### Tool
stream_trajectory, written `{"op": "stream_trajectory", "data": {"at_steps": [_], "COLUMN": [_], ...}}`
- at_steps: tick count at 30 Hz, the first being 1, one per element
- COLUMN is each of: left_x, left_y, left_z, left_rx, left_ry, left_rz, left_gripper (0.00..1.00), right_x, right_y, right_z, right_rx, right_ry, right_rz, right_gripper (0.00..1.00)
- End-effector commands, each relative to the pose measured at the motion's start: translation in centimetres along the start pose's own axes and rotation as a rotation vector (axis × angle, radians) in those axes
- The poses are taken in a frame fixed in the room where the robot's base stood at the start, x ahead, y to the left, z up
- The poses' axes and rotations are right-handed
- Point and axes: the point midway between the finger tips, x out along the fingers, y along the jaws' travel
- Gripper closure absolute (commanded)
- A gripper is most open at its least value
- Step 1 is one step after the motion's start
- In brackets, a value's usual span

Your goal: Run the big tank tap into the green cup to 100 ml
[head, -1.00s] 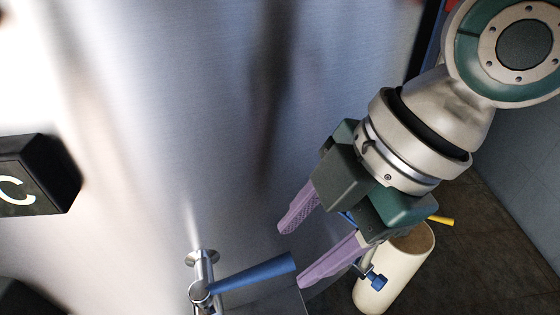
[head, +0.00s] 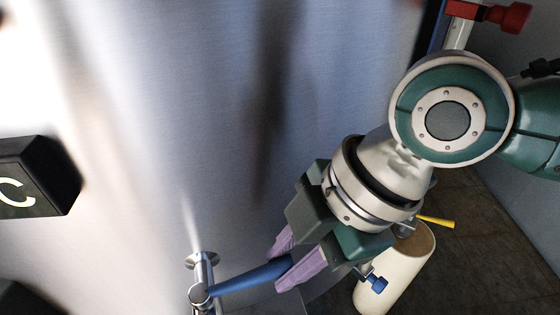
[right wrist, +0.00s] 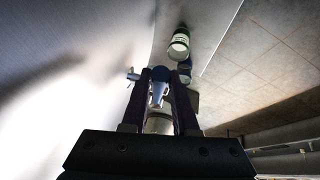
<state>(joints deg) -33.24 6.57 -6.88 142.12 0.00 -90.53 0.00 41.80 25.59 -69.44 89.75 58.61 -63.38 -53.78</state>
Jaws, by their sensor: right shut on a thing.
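The big steel tank (head: 150,100) fills the left and middle of the head view. Its tap (head: 201,280) sticks out at the bottom with a long blue lever (head: 245,279). My right gripper (head: 287,264) has its purple fingers closed around the lever's free end. In the right wrist view the lever end (right wrist: 158,92) shows between the fingers. A round container with a green side (right wrist: 179,44) stands beyond the fingertips there; I cannot tell if it is the green cup. The tap's outlet and any liquid are hidden. My left gripper is out of view.
A dark box with a pale letter C (head: 35,180) is at the left. A cream cylinder (head: 405,275) stands right of the gripper, with a small blue valve (head: 376,283) and a yellow handle (head: 436,222) close by. A red valve handle (head: 510,17) is at the top right.

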Motion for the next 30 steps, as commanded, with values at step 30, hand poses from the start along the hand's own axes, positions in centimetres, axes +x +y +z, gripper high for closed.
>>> {"op": "stream_trajectory", "data": {"at_steps": [30], "left_x": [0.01], "left_y": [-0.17], "left_z": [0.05], "left_rx": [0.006], "left_ry": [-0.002], "left_rz": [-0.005], "left_gripper": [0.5], "right_x": [-0.03], "right_y": [0.01], "right_z": [-0.01], "right_rx": [0.0], "right_ry": [0.0], "right_rz": [0.0], "right_gripper": [1.0]}}
